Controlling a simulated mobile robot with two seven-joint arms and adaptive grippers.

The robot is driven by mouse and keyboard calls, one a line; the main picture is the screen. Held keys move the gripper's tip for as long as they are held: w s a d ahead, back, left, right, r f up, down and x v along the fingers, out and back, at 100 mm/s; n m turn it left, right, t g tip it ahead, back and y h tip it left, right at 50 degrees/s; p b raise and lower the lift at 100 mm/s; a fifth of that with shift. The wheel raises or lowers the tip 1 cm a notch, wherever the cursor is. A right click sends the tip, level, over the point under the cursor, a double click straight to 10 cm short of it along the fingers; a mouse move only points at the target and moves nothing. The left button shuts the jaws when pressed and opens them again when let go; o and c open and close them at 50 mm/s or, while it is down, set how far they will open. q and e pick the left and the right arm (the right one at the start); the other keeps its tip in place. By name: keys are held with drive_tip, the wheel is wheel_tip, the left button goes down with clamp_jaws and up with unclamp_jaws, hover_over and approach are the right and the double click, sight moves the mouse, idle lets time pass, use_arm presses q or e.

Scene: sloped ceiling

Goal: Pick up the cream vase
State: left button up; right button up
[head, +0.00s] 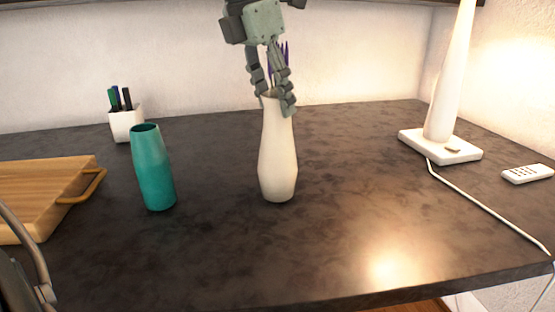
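The cream vase (278,160) stands upright, or nearly so, on the dark table near the middle of the head view. Thin stems with purple tips (285,50) rise from its mouth, partly behind my gripper. My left gripper (275,102) reaches down from the top of the view to the vase's mouth. Its fingers are apart, one at the left of the rim and one over the right front of it, hiding part of the rim. I cannot tell whether they press on the vase. My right gripper is not in view.
A teal vase (153,170) stands to the left, with a white pen cup (127,124) behind it. A wooden board (40,190) lies at far left. A white lamp (440,146) with a cord and a white remote (528,173) are at right. The table (340,230) is clear around the cream vase.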

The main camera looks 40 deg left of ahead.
use_arm(q)
clamp_jaws()
drive_tip(key=shift+r, duration=0.1)
drive_tip(key=shift+r, duration=0.1)
